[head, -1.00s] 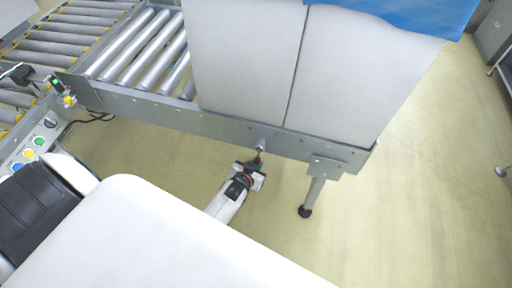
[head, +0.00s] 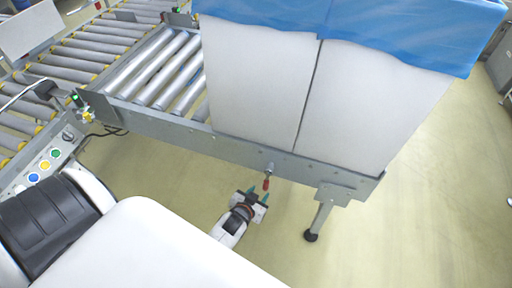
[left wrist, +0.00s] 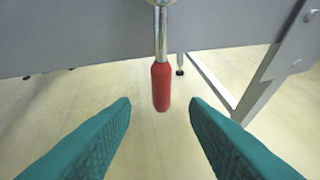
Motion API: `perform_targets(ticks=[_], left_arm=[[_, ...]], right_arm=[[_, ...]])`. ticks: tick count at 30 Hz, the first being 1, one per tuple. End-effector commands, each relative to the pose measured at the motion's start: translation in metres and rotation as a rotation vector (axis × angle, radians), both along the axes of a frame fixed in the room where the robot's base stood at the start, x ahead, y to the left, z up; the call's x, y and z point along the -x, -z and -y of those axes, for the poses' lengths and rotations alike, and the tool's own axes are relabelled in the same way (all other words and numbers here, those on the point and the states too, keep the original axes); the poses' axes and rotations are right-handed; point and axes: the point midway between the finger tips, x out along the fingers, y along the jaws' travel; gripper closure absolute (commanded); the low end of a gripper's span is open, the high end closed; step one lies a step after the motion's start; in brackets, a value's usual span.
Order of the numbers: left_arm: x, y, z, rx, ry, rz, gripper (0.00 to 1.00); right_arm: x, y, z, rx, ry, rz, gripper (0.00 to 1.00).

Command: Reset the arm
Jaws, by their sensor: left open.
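My left gripper (head: 254,196) is below the side rail of the conveyor, with its two teal fingers apart and nothing between them. A red-tipped handle (head: 266,184) hangs from the rail just beyond the fingertips. In the left wrist view the same red handle (left wrist: 161,88) hangs on a metal rod, centred ahead of the gap between the open fingers of my left gripper (left wrist: 160,104). The fingers do not touch it. My right gripper is not in view.
A white box (head: 262,90) with a blue liner (head: 400,28) over its top stands on the roller conveyor (head: 165,65). The grey side rail (head: 170,128) and a support leg (head: 321,215) are close to my left arm. Coloured buttons (head: 45,165) are at left. Floor at right is clear.

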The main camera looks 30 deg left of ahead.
Motion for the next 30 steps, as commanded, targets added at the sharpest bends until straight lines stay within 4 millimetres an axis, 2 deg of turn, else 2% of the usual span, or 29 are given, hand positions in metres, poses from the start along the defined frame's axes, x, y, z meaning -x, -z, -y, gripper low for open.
perform_targets(ticks=[3,6,23,26,29,30], left_arm=[[0.012,-0.008,0.002,0.0,0.0,-0.001,0.59],[0.017,-0.01,0.002,0.0,0.0,0.0,0.59],[0.018,-0.01,0.003,0.001,0.001,-0.001,0.59],[0.025,-0.003,0.007,0.006,0.012,-0.035,0.59],[0.05,0.019,0.02,0.02,0.044,-0.139,0.59],[0.067,0.032,0.027,0.028,0.063,-0.202,0.59]], right_arm=[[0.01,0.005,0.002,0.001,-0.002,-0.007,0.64],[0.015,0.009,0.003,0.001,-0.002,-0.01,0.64],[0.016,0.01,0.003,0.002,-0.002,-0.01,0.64],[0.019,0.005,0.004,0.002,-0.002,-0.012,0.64],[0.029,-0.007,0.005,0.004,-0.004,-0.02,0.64],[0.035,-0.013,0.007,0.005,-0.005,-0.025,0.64]])
